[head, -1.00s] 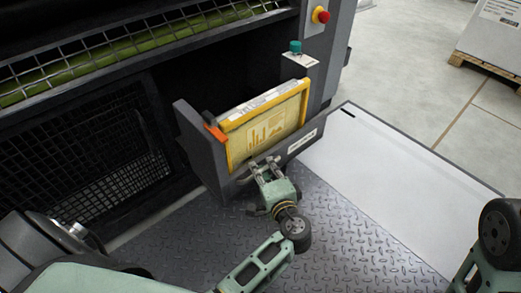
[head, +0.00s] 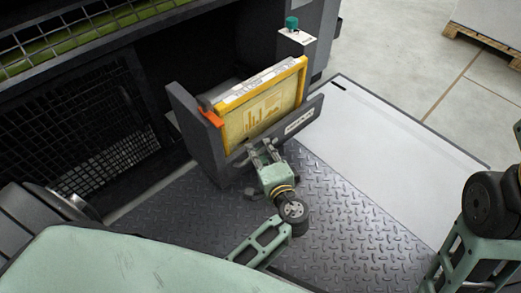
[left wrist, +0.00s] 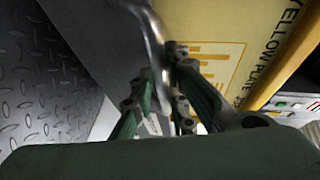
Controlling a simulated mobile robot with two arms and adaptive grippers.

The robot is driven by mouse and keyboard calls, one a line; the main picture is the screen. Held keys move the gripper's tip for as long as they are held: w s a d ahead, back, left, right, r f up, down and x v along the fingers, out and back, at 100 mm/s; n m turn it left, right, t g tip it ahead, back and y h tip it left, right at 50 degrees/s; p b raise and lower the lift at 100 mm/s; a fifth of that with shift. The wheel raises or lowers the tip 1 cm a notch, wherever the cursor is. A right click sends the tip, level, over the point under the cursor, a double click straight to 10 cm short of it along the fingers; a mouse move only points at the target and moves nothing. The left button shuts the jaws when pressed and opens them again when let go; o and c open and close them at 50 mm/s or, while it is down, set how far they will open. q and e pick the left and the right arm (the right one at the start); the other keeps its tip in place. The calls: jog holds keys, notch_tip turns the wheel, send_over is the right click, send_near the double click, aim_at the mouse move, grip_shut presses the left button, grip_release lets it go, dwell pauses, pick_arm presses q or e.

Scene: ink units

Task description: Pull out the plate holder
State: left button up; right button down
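The plate holder (head: 198,130) is a dark drawer standing out from the machine's front. It carries a yellow-framed plate (head: 262,110) with an orange piece (head: 187,119) at its left corner. My left gripper (head: 262,153) is at the front of the holder, with its fingers around the metal handle (left wrist: 152,40). In the left wrist view, the bar runs between the fingers (left wrist: 160,95), which look closed on it. The fingers hide part of the handle. My right arm shows at the right edge; its gripper is out of view.
The dark machine with a mesh panel (head: 95,130) stands behind and left. A teal button (head: 291,23) tops a post behind the holder. A loaded pallet (head: 480,45) is far right.

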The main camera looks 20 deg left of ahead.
pick_arm(q)
jog(key=shift+o, duration=1.4)
jog(key=shift+r, duration=0.1)
